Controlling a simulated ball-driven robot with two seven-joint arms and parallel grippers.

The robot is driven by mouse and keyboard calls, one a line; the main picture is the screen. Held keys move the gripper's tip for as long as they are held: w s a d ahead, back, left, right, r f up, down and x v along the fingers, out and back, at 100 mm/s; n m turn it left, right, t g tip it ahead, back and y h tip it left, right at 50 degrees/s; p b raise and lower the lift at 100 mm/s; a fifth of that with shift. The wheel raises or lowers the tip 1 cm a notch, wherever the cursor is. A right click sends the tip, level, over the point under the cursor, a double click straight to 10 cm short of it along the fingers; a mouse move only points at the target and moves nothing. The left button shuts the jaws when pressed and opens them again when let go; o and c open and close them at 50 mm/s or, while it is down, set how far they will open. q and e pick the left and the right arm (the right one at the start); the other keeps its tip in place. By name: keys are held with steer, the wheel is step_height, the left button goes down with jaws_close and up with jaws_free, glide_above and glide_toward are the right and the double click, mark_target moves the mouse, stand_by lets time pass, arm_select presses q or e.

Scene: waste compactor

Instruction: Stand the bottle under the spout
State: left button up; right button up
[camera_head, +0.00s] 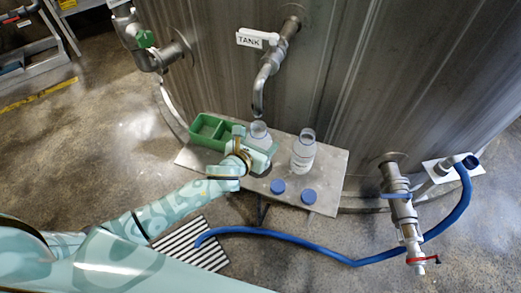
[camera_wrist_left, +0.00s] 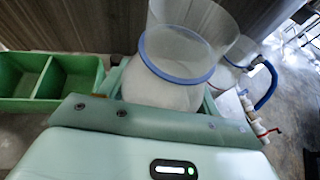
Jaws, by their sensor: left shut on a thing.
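A clear bottle (camera_head: 259,131) with a white lower part stands upright on the metal shelf (camera_head: 325,180), or just above it; I cannot tell which. My left gripper (camera_head: 262,150) is shut on this bottle, which also shows in the left wrist view (camera_wrist_left: 178,75) with its open mouth and a blue ring. The spout (camera_head: 260,95) hangs from the tank above the bottle's mouth; whether they line up exactly is hard to tell. A second bottle (camera_head: 304,150) stands on the shelf to the right. My right gripper is out of view.
A green two-part tray (camera_head: 212,131) is on the shelf's left side, close to my left gripper. Two blue caps (camera_head: 278,186) (camera_head: 309,196) lie at the front.

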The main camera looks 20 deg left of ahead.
arm_select(q)
steer(key=shift+w+a+f+b, duration=0.15)
steer(key=shift+w+f+b, duration=0.1)
steer(key=shift+w+f, duration=0.2)
steer(key=shift+w+a+f+b, duration=0.2)
steer(key=shift+w+f, duration=0.15)
steer(key=shift+f, duration=0.2)
step_height(320, 180, down, 4)
steer(key=shift+w+r+b, duration=0.1)
steer(key=shift+r+b, duration=0.1)
steer(key=shift+b, duration=0.9)
steer(key=shift+r, duration=0.25)
steer(key=shift+f, duration=0.2)
steer(key=o, duration=1)
steer(key=shift+r, duration=0.1)
